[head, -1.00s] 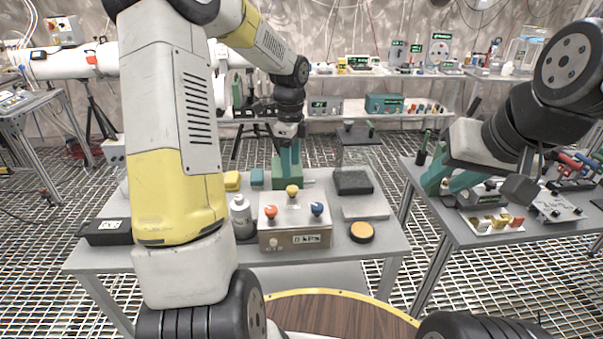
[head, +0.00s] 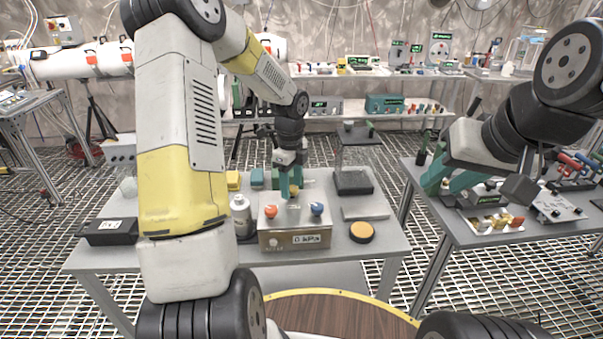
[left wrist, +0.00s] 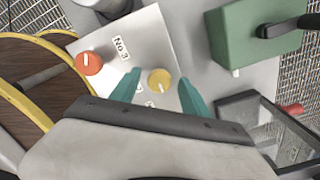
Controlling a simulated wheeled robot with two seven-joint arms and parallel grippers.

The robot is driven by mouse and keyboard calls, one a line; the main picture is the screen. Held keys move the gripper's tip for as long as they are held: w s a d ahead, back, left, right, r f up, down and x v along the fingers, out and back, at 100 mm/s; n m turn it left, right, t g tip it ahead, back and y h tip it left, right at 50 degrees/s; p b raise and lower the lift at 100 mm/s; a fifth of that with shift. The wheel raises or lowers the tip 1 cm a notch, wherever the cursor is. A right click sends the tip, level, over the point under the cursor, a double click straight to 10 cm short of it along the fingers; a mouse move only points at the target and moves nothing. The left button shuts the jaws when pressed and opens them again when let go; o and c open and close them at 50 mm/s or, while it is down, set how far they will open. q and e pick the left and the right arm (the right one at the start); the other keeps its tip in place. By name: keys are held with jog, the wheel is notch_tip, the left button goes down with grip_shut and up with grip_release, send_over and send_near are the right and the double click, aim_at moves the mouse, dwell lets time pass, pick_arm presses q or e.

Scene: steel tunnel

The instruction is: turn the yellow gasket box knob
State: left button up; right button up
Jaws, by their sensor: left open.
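The gasket box (head: 295,240) is a metal box with a pale top and a "kPa" display on its front. Its top carries an orange knob (head: 270,211), a yellow knob (head: 294,189) and a blue knob (head: 317,208). My left gripper (head: 291,195) points down over the yellow knob and partly hides it. In the left wrist view the yellow knob (left wrist: 159,80) lies between the two open teal fingers, with a gap on each side. The orange knob (left wrist: 89,63) is to the left there. My right gripper (head: 449,183) is by the right table, its teal fingers apart.
A grey bottle (head: 241,216) stands close left of the box. A green box (left wrist: 265,40) is close by in the left wrist view. A black case (head: 105,231) sits at the table's left.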

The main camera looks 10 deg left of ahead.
pick_arm(q)
grip_shut()
jog(key=shift+n, duration=0.3)
